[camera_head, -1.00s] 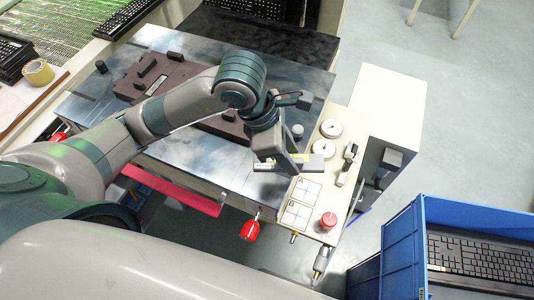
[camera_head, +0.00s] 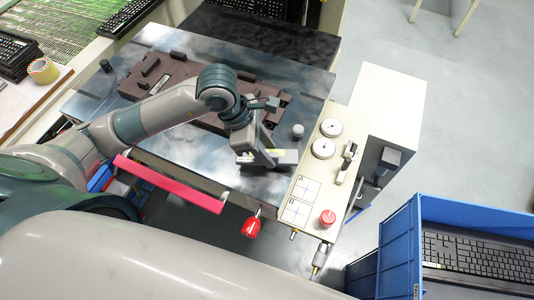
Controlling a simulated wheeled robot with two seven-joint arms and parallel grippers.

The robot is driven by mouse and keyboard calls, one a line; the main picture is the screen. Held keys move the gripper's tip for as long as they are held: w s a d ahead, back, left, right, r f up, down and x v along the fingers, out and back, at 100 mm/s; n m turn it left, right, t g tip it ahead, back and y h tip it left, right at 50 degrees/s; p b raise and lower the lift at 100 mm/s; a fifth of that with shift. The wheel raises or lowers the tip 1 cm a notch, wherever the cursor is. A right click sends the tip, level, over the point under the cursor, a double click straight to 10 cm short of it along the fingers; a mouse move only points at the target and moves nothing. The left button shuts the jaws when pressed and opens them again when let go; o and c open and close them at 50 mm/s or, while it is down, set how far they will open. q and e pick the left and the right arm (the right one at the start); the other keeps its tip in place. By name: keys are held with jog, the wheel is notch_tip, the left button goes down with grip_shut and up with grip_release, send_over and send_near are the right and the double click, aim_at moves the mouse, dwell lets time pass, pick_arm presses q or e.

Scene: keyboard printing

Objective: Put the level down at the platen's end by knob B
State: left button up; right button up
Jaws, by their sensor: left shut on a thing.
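My left gripper (camera_head: 264,156) is shut on the level, a small grey bar with a yellow-green vial (camera_head: 287,156). Its fingers hide part of the level. The level is over the right end of the shiny metal platen (camera_head: 200,155), close to the panel; I cannot tell whether it touches the surface. The panel (camera_head: 309,236) carries squares marked A (camera_head: 306,190) and B (camera_head: 296,211), two white dials and a red button. A grey knob (camera_head: 298,131) stands at the platen's right end. No readable label shows which knob is B. My right gripper is not in view.
A brown keyboard-shaped fixture (camera_head: 178,75) lies on the platen behind my left arm. A red bar (camera_head: 170,184) and red tag (camera_head: 251,226) are at the front edge. A blue crate (camera_head: 400,235) with keyboards stands at the lower right.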

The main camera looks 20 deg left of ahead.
pick_arm(q)
notch_tip(320, 180, down, 3)
jog(key=shift+r+p, duration=0.15)
jog(key=shift+p, duration=0.3)
jog(key=shift+f, duration=0.25)
jog(key=o, duration=1.1)
jog(key=shift+r, duration=0.1)
